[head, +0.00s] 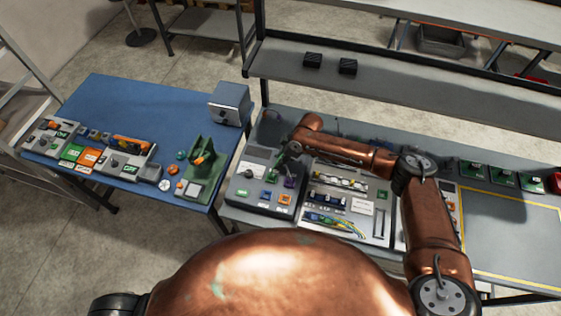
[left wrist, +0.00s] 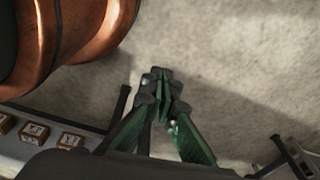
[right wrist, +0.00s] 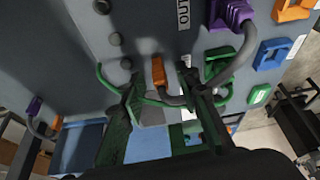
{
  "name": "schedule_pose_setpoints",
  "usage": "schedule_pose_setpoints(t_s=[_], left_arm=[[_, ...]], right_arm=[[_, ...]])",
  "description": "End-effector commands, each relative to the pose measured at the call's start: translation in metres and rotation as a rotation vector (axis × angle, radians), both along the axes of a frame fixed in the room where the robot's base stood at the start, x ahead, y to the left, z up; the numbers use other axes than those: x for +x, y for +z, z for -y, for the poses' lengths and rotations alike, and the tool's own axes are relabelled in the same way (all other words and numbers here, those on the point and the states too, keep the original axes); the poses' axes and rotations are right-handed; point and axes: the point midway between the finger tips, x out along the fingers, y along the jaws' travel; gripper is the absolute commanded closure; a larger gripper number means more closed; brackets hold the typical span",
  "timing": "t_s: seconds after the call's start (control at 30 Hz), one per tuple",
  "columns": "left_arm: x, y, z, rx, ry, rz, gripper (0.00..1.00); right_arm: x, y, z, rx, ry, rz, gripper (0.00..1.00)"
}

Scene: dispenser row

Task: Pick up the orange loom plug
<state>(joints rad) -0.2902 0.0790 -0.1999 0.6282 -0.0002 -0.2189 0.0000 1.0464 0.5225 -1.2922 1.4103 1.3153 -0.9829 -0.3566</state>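An orange plug (right wrist: 158,72) on a grey cable shows in the right wrist view, by the face of a grey panel (right wrist: 80,60). My right gripper (right wrist: 160,82) is open, its green fingers on either side of the plug with gaps showing; contact is not visible. In the head view my right gripper (head: 285,156) is over the grey connector box (head: 245,190), and the plug cannot be made out there. My left gripper (left wrist: 162,82) is over bare floor in its wrist view, fingertips together with nothing between them. It is not in the head view.
Close to the orange plug are a purple plug (right wrist: 232,12), a green socket (right wrist: 215,65), a blue socket (right wrist: 272,52) and an orange socket (right wrist: 293,9). A wiring board (head: 375,222) stands right of the box. The blue table (head: 130,105) carries other devices at left.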

Motion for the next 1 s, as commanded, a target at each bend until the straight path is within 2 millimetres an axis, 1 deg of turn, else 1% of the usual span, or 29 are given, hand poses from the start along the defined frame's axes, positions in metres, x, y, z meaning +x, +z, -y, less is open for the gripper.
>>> schedule_pose_setpoints(t_s=[0.03, 0.07, 0.3, 0.4, 0.77, 0.87, 0.97, 1.0], left_arm=[[-0.002, 0.0, 0.0, 0.0, 0.0, -0.003, 1.0], [-0.004, 0.0, 0.0, 0.001, 0.001, -0.005, 1.0], [-0.018, -0.001, -0.002, 0.001, 0.004, -0.022, 1.0], [-0.02, -0.002, -0.002, 0.003, 0.004, -0.026, 1.0], [-0.016, -0.003, -0.002, 0.003, 0.003, -0.022, 1.0], [-0.015, -0.006, -0.002, 0.002, 0.003, -0.019, 1.0], [-0.014, -0.013, -0.002, 0.002, 0.003, -0.018, 1.0], [-0.013, -0.016, -0.002, 0.002, 0.003, -0.017, 1.0]], right_arm=[[0.0, 0.0, 0.0, 0.0, 0.0, 0.0, 0.74], [0.0, 0.0, 0.0, 0.0, 0.0, 0.0, 0.76], [0.0, 0.0, 0.0, 0.0, 0.0, 0.0, 0.93], [0.0, 0.0, 0.0, 0.0, -0.001, 0.0, 1.0], [0.0, 0.002, 0.0, 0.001, 0.0, 0.0, 1.0], [0.0, 0.007, 0.0, 0.001, 0.0, 0.001, 1.0], [0.001, 0.019, 0.0, 0.002, 0.001, 0.003, 1.0], [0.001, 0.026, 0.0, 0.002, 0.002, 0.003, 1.0]])
